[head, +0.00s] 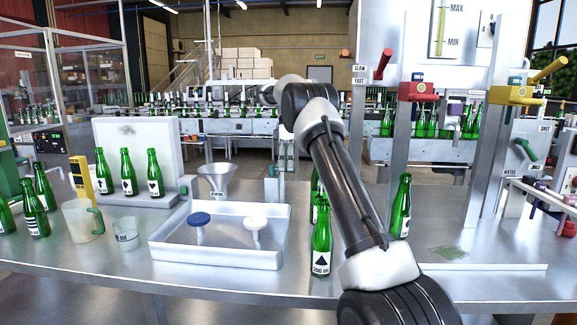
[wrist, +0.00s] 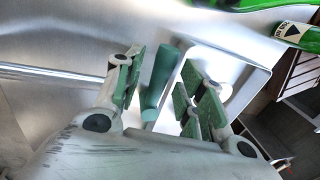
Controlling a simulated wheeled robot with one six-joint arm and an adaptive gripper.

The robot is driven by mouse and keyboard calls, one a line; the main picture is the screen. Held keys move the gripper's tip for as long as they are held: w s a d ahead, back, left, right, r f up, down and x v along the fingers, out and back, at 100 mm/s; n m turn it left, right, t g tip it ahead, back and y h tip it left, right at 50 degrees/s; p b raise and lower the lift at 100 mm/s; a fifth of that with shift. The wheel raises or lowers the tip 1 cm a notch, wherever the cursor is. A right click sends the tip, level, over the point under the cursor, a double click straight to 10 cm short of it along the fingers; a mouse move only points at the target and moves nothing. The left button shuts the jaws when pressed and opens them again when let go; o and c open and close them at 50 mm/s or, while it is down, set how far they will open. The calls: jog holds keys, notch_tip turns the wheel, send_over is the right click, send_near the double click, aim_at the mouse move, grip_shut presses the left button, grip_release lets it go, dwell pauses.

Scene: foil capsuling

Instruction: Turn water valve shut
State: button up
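The water valve shows in the head view as a green lever (head: 527,150) on a grey panel at the far right. A label above it seems to read SHUT, and one below WATER. The lever is tilted. My gripper (wrist: 160,95) is far to its left, beyond the tray's back right corner, and mostly hidden by my arm in the head view. In the wrist view its green-padded fingers are spread and apart. A teal handle (wrist: 160,82) shows between them with gaps at both sides; I cannot tell how near it is. The lever is not identifiable in the wrist view.
A metal tray (head: 215,262) holds a blue and a white knobbed piece. Green bottles (head: 321,255) stand right of it and by my arm. Red (head: 383,64) and yellow (head: 549,69) levers stick out above. A wet green patch (head: 447,253) marks the right tabletop.

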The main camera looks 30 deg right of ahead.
aim_at(271, 168)
jog(key=shift+s, duration=0.1)
jog(key=a+m+t, duration=0.1)
jog(key=a+m, duration=0.1)
jog(key=m, duration=0.4)
jog(key=s+a+m+t, duration=0.1)
jog(key=a+m, duration=0.2)
jog(key=m, duration=0.2)
jog(key=s+a+m+t, duration=0.1)
jog(key=a+m, duration=0.1)
jog(key=m, duration=0.4)
jog(key=shift+s+a+m+y, duration=0.1)
jog(key=shift+a+m+y, duration=0.05)
jog(key=shift+m+y, duration=0.15)
notch_tip(271, 168, up, 7)
jog(key=d, duration=0.1)
jog(key=s+a+n, duration=0.1)
jog(key=s+n, duration=0.1)
jog(key=s, duration=1.2)
jog(key=s+a+f+n+h, duration=0.1)
jog(key=s+a+n, duration=0.1)
jog(key=s, duration=1.3)
jog(key=shift+a+f+n+t+h, duration=0.15)
jog(key=shift+f+n+t+h, duration=0.15)
jog(key=shift+t, duration=0.1)
jog(key=shift+c, duration=0.4)
